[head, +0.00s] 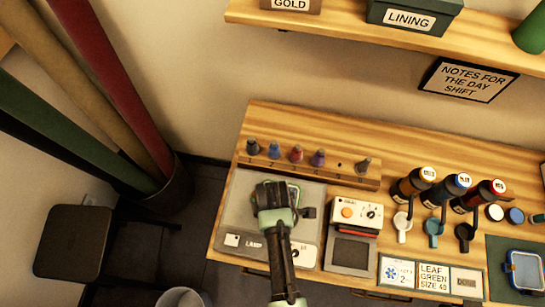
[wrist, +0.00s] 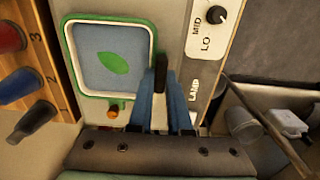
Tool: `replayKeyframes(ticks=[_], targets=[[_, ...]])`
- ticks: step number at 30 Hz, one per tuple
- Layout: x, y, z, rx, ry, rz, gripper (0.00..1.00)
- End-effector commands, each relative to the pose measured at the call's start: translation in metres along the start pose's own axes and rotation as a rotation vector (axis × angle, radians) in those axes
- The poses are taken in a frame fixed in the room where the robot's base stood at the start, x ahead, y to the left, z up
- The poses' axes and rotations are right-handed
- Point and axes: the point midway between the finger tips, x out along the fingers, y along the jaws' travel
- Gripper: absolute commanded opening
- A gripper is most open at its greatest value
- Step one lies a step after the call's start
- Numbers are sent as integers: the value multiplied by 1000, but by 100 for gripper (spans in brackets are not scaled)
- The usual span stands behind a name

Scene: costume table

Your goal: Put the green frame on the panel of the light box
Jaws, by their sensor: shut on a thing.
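The green frame (wrist: 150,58) has a blue-grey screen with a green leaf shape and shows at the upper left of the wrist view. Part of its rim (head: 297,191) shows beside my gripper in the head view. My gripper (wrist: 161,88) is shut on a dark tab at the frame's side. In the head view, my gripper (head: 279,196) is over the light box and hides most of the frame. The light box (head: 237,220) has a pale grey panel and a front strip marked LAMP with a knob (wrist: 206,15). I cannot tell whether the frame touches the panel.
A wooden rack (head: 331,173) with several coloured, numbered pegs stands behind the light box. A boxy device (head: 349,235) with an orange button stands to the right. Several bottles (head: 410,187) stand farther right. A blue frame (head: 508,267) lies on a dark green mat.

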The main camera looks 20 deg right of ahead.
Motion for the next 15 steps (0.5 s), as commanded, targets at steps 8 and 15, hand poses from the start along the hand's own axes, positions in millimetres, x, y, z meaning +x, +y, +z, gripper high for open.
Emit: replayKeyframes(ticks=[8, 15], targets=[[10, 0, 0, 0, 1, 2, 0], [14, 0, 0, 0, 1, 0, 18]])
